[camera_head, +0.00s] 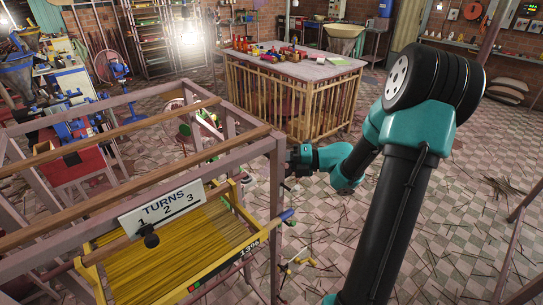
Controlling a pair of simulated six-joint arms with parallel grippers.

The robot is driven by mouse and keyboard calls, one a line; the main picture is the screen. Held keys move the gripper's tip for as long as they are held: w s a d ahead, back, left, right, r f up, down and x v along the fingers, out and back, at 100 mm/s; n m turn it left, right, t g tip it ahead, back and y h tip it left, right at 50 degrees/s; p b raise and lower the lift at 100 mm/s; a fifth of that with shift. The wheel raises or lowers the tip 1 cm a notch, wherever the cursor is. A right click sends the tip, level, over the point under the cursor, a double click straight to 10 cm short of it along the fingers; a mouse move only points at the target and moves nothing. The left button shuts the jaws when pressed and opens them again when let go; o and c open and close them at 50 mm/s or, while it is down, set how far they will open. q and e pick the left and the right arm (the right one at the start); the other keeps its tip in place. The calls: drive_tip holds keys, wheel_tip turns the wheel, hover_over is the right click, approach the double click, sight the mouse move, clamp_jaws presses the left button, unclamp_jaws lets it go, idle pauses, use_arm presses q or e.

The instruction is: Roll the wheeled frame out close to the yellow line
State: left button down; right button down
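A large frame of brownish-pink bars (262,150) fills the left front. It is likely the wheeled frame, but I see no wheels under it. My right arm comes up from the bottom right and bends left. Its gripper (297,158) is at the frame's near right corner post, seemingly touching or just beside it. The fingers are too small and overlapped to tell whether they grip. My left gripper is out of view. I cannot make out a yellow line on the floor.
A slatted wooden table (310,68) with small colourful items stands behind. Blue and red machines (75,160) crowd the left. Thin sticks litter the checkered floor (440,225), which is mostly open at the right. A small yellow object (299,263) lies by the frame.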

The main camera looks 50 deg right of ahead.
drive_tip(key=shift+s, duration=0.35)
drive_tip(key=c, duration=1)
unclamp_jaws()
drive_tip(key=v, duration=1.7)
drive_tip(key=shift+s+d+r, duration=0.1)
drive_tip(key=shift+s+d, duration=0.05)
drive_tip(key=x, duration=1.4)
